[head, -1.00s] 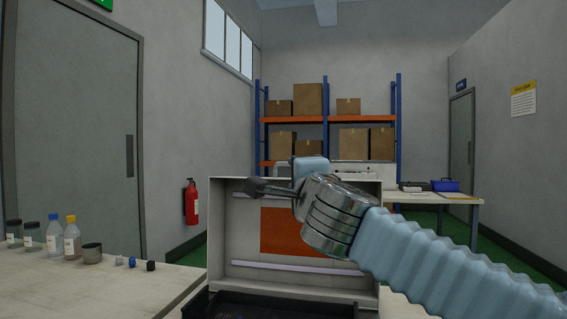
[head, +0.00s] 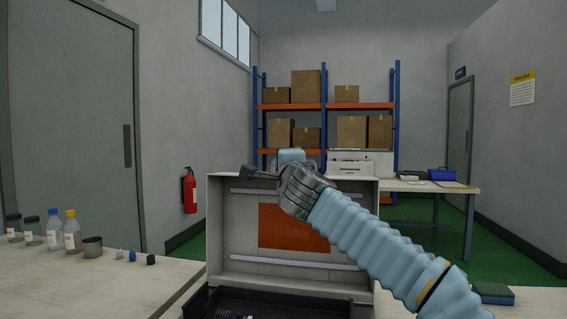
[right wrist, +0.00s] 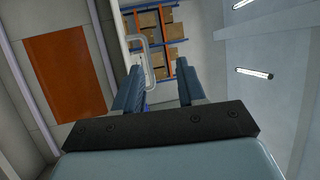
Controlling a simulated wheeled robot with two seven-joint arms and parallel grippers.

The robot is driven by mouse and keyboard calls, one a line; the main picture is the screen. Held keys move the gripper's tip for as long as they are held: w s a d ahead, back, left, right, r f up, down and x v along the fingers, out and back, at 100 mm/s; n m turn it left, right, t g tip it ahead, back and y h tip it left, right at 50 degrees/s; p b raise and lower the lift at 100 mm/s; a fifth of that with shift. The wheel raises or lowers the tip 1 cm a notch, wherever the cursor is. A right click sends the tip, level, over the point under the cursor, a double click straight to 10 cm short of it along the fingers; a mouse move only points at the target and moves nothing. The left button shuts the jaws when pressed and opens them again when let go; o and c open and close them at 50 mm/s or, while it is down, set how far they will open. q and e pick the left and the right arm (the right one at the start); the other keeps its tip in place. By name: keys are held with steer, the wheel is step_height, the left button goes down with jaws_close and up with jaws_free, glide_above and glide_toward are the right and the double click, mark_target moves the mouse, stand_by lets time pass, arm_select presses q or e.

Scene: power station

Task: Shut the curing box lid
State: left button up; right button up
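The curing box lid (head: 225,262) stands open and upright in the head view. Its inner side faces me, with an orange panel (head: 290,232) and two pale lilac tubes. The dark interior of the box base (head: 275,303) shows below it, cut off by the frame. In the right wrist view the right gripper (right wrist: 156,77) is open, fingers apart. A pale handle loop (right wrist: 149,55) shows beyond the fingers, along the lid's edge; contact cannot be told. My left gripper is out of view.
A back table (head: 420,186), shelves with cartons and a fire extinguisher (head: 190,191) are farther off.

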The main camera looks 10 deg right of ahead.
jaws_close()
stand_by(0.5)
stand_by(0.7)
steer(key=shift+o, duration=0.3)
jaws_free()
steer(key=shift+s, duration=0.1)
steer(key=s+d+f+b, duration=0.1)
steer(key=s+b, duration=0.3)
steer(key=s, duration=0.9)
steer(key=shift+s+f, duration=0.25)
steer(key=shift+f, duration=0.2)
